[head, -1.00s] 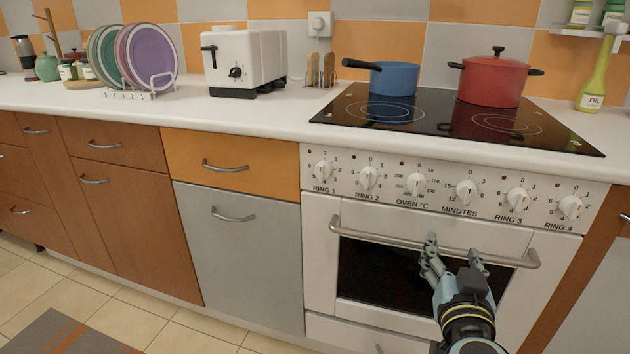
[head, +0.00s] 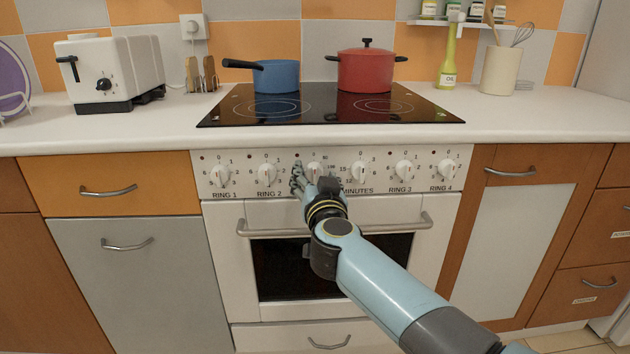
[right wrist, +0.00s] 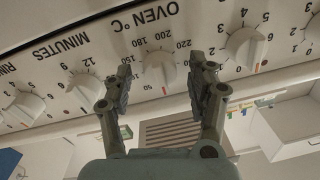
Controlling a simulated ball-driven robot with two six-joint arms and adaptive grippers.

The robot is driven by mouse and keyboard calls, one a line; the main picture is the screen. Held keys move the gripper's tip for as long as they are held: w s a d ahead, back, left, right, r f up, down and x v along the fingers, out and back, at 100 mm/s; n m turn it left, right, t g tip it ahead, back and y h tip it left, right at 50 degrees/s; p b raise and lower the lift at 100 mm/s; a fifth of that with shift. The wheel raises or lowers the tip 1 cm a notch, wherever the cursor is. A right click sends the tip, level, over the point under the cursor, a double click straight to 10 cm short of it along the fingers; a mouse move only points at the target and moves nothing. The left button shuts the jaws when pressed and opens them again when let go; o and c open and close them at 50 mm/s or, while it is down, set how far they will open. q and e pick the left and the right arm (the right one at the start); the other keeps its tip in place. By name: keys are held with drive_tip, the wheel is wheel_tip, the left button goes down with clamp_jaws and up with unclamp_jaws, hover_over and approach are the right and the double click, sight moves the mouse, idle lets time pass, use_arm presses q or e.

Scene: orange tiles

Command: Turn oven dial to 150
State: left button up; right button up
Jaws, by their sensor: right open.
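The oven dial (head: 314,170) is a white knob on the stove's front panel, third from the left, partly hidden behind my right gripper (head: 316,182). In the right wrist view, upside down, the oven dial (right wrist: 158,68) sits under the OVEN °C label, with its red mark at the bottom of the picture, just right of the 50. The open fingers of my right gripper (right wrist: 161,78) stand on either side of the dial, with gaps visible; I cannot tell whether they touch it. My left gripper is not in view.
The minutes dial (head: 360,171) and the ring 2 dial (head: 267,174) flank the oven dial closely. The oven door handle (head: 410,224) runs below the panel. A blue saucepan (head: 276,76) and a red pot (head: 366,72) stand on the black hob (head: 325,112).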

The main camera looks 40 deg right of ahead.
drive_tip(key=shift+w+d, duration=0.1)
drive_tip(key=shift+w, duration=0.05)
drive_tip(key=c, duration=1.1)
drive_tip(key=shift+c, duration=0.2)
